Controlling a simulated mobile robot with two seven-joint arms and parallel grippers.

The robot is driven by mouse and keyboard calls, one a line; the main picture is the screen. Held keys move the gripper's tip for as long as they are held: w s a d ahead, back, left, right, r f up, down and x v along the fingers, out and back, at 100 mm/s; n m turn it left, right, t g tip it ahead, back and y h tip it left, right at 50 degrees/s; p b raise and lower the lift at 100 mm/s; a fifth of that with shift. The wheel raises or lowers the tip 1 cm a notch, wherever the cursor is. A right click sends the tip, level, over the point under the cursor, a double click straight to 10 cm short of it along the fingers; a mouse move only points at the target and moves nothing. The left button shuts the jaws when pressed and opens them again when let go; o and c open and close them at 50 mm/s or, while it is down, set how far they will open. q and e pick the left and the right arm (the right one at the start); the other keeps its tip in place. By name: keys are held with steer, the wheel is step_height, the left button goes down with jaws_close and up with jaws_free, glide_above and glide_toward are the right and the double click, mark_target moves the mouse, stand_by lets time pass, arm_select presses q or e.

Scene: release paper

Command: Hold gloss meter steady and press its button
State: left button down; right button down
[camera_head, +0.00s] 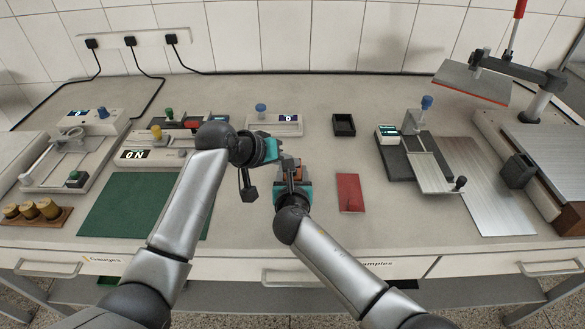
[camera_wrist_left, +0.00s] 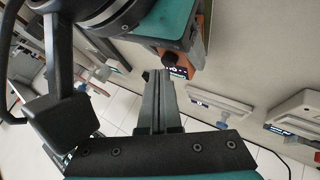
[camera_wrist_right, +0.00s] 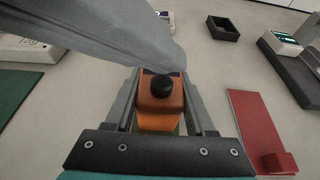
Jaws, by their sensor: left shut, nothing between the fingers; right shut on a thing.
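The gloss meter is an orange block (camera_head: 291,163) with a black round button (camera_wrist_right: 162,87) and a small display (camera_wrist_left: 179,72). My right gripper (camera_wrist_right: 160,105) is shut on it, one finger on each side, with the button between them facing the camera. It is held near the middle of the table; its underside is hidden. My left gripper (camera_wrist_left: 158,75) is shut and empty, its fingertips right beside the button in the left wrist view. I cannot tell whether they touch it. In the head view the left gripper (camera_head: 279,150) partly hides the meter.
A red panel (camera_head: 349,195) lies right of the grippers, with a small black tray (camera_head: 344,124) behind it. A green mat (camera_head: 130,212) lies at left, below several bench instruments. A white device with a blue knob (camera_head: 273,125) stands just behind. More equipment fills the right.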

arm_select(q)
steer(key=shift+s+f, duration=0.5)
steer(key=shift+f, duration=0.25)
arm_select(e)
steer(key=shift+w+r, duration=0.15)
steer(key=shift+r, duration=0.05)
arm_select(q)
steer(key=shift+s+r, duration=0.2)
steer(key=shift+r, duration=0.35)
arm_select(e)
steer(key=shift+w, duration=0.1)
arm_select(q)
steer(key=shift+d+g, duration=0.15)
steer(key=shift+g, duration=0.15)
arm_select(e)
steer(key=shift+d, duration=0.15)
arm_select(q)
steer(key=shift+r, duration=0.1)
arm_select(e)
steer(key=shift+f, duration=0.1)
arm_select(q)
step_height(320, 180, up, 4)
steer(key=shift+w+f, duration=0.15)
steer(key=shift+r, duration=0.8)
arm_select(e)
steer(key=shift+a+f, duration=0.1)
steer(key=shift+a, duration=0.1)
arm_select(q)
steer(key=shift+r, duration=0.1)
